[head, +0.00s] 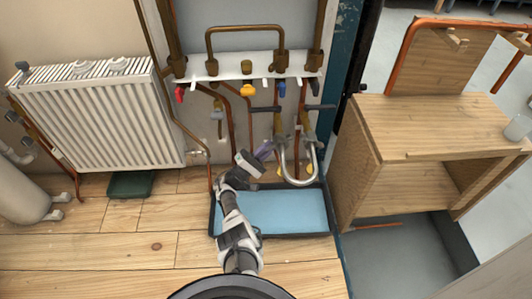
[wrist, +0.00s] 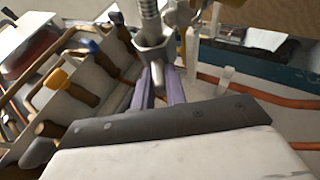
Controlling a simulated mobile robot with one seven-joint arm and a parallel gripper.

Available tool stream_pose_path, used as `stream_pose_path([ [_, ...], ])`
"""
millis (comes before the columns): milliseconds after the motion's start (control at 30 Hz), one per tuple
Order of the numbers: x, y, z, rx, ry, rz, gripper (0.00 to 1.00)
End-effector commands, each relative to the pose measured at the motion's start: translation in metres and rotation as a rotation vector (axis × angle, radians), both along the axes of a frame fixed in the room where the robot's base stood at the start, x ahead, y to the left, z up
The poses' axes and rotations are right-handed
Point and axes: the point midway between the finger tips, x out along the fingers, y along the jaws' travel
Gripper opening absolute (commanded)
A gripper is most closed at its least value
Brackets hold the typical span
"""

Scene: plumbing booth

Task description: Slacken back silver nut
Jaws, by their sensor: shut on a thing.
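A silver nut (wrist: 154,52) sits at the end of a ribbed silver hose (wrist: 149,15) in the wrist view. My gripper (wrist: 165,82), with purple fingers, is shut on this nut. In the head view my gripper (head: 270,148) reaches the left end of the U-shaped silver hose (head: 299,180), which hangs below the pipes. The nut itself is too small to make out there, and the gripper partly covers it. I cannot tell from these views whether it is the back one of the hose's nuts.
A white pipe rail (head: 238,78) with red, yellow and blue valve handles is above the gripper. A blue tray (head: 331,218) lies on the floor below. A white radiator (head: 100,115) is at left and a wooden cabinet (head: 440,130) at right. Copper pipes run close around the gripper.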

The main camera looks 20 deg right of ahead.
Motion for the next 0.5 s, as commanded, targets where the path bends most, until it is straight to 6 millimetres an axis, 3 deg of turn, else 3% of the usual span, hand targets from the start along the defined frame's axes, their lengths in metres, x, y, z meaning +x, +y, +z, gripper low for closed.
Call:
stream_pose_path([
  [400,-0.0009,-0.0027,-0.0002,-0.03,0.007,-0.005,0.0],
  [433,-0.0009,-0.0027,-0.0002,-0.03,0.007,-0.005,0.16],
  [500,-0.001,-0.0028,-0.0003,-0.03,0.007,-0.005,0.25],
])
